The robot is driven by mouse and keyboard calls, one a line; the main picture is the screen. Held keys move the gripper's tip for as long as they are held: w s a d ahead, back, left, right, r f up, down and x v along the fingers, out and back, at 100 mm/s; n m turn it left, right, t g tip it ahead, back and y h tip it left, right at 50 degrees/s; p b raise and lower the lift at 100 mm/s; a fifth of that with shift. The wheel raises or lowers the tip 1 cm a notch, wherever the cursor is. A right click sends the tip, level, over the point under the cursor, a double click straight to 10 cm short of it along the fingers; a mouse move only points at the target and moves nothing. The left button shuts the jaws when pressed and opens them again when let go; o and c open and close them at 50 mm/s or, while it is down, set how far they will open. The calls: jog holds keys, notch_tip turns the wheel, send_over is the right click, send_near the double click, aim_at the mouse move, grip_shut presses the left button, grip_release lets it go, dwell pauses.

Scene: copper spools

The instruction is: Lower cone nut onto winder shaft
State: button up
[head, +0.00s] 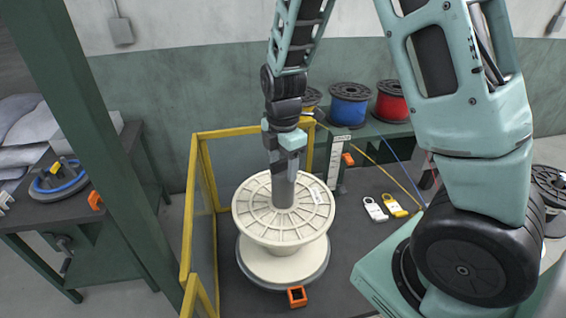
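A cream spool (254,222) stands upright on the winder, with a wide ribbed top flange and a lower flange on a grey round base. A grey upright cylinder (284,192) rises from the spool's centre. I cannot tell whether it is the winder shaft, the cone nut, or both in line. My gripper (285,169) points down directly over the spool, its fingertips at the top of the grey cylinder. The fingers and the cylinder blend together, so the grip and any separate cone nut are hard to make out.
A yellow-framed guard (190,215) stands left of the winder. Blue (349,105) and red (391,102) spools sit on a rack behind. A green post (110,150) stands left.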

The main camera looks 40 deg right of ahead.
jog(key=o, duration=0.3)
notch_tip(320, 180, up, 18)
jog(key=b, duration=0.2)
jog(key=shift+f+b, duration=0.25)
jog(key=shift+b, duration=0.15)
dwell(0.7)
